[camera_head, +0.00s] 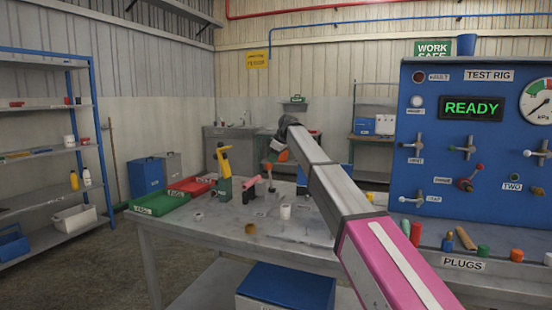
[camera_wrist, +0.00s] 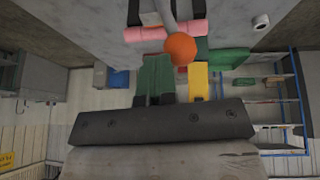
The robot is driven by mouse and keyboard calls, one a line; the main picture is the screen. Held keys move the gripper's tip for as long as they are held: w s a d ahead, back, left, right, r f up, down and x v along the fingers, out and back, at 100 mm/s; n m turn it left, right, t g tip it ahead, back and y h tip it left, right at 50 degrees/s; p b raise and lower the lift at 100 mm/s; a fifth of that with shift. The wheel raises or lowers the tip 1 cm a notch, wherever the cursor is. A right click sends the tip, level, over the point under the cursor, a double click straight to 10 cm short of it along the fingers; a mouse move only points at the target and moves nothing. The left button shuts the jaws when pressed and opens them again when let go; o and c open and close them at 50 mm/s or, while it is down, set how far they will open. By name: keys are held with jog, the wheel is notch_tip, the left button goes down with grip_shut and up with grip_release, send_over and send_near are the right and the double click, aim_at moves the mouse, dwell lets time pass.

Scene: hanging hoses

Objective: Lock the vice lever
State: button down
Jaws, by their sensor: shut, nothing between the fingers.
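The vice lever shows in the wrist view as a grey rod ending in an orange ball knob (camera_wrist: 180,49); an orange spot also shows below the arm's end in the head view (camera_head: 283,156). I cannot make out the vice body clearly.
The grey workbench (camera_head: 190,235) carries a green tray (camera_head: 160,203), a red tray (camera_head: 193,184), a yellow-and-green object (camera_head: 223,165) and a white cup (camera_head: 286,211). The blue test rig panel (camera_head: 440,150) stands at right, with plugs along its front. A shelf stands far left.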

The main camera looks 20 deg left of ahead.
jog(key=s+f+n+t, duration=0.1)
jog(key=s+f+t, duration=0.3)
jog(key=s, duration=0.4)
jog(key=shift+s+a+t, duration=0.35)
jog(key=shift+t, duration=0.25)
jog(key=shift+s+f, duration=0.1)
jog(key=shift+s, duration=0.05)
jog(key=w+r+v, duration=0.1)
jog(key=w+v, duration=0.1)
jog(key=v, duration=1)
jog(key=shift+r, duration=0.7)
